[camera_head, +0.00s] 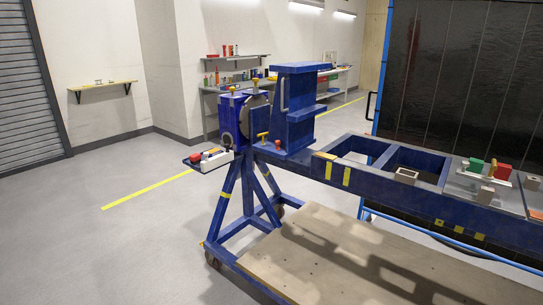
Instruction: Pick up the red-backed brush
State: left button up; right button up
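I cannot make out the red-backed brush for certain. A small tray (200,167) on the left end of the blue jig holds a small red item (205,154) and a pale block; they are too small to identify. A red block-like item (502,171) lies on the right part of the jig beside a green one (476,165). Neither of my grippers is in view.
The blue rotary jig (390,195) stands on a wheeled frame with a wooden lower deck (340,255). A tall blue bracket (295,105) rises at its left end. A dark panel stands behind on the right. Open grey floor (120,240) lies to the left.

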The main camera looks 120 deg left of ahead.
aim_at(195, 158)
jog(key=u, duration=4.5)
